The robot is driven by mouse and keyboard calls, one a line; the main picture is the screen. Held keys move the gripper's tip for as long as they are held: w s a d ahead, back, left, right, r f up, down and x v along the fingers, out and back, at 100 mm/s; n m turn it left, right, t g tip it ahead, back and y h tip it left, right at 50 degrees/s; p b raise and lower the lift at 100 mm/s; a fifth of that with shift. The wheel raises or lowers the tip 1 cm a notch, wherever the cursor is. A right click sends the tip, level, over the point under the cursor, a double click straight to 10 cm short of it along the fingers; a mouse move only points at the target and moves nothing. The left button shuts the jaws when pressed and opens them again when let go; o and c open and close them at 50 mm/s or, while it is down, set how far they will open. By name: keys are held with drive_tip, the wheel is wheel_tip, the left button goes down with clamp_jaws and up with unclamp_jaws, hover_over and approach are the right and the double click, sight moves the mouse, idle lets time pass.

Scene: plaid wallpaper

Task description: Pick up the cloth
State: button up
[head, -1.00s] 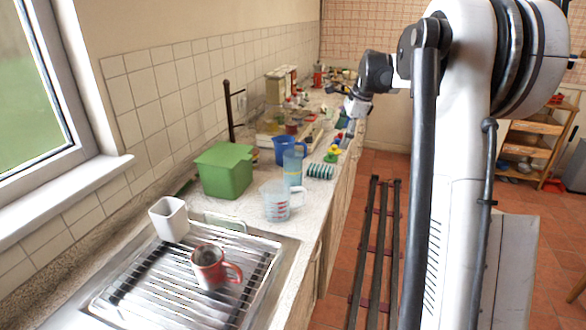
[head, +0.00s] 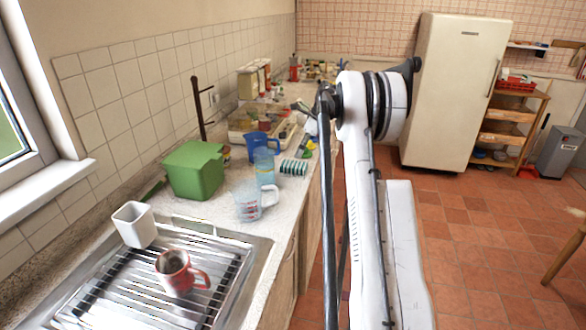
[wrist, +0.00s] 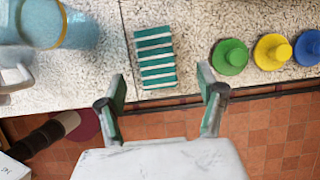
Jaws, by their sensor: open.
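The cloth is a green-and-white striped folded piece (wrist: 155,57) lying flat on the speckled counter, close to its front edge. It also shows in the head view as a small striped patch (head: 293,167) to the right of the blue-tinted container. My gripper (wrist: 162,88) is open and empty in the wrist view, its fingers spread to either side below the cloth in the picture. The fingers are apart from the cloth, and floor shows between them. In the head view my arm hides most of the gripper.
Green, yellow and blue knobbed discs (wrist: 272,52) lie right of the cloth. A translucent blue container (wrist: 45,22) stands to its left. A measuring jug (head: 250,200), a green bin (head: 195,169) and a red mug (head: 175,272) are nearer the head camera.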

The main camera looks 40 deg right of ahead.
sight(294, 164)
drive_tip(key=x, duration=0.8)
drive_tip(key=shift+s+a+f+p, duration=0.1)
drive_tip(key=shift+s+a+p, duration=0.05)
drive_tip(key=shift+s+p, duration=0.15)
drive_tip(key=shift+f+b, duration=0.2)
drive_tip(key=shift+b, duration=0.15)
drive_tip(key=shift+c, duration=0.4)
drive_tip(key=c, duration=1.2)
drive_tip(key=shift+o, duration=0.2)
drive_tip(key=shift+r, duration=0.15)
drive_tip(key=shift+r+p, duration=0.25)
drive_tip(key=shift+p, duration=0.2)
wheel_tip(294, 164, up, 10)
drive_tip(key=shift+f+b, duration=0.15)
drive_tip(key=shift+b, duration=0.2)
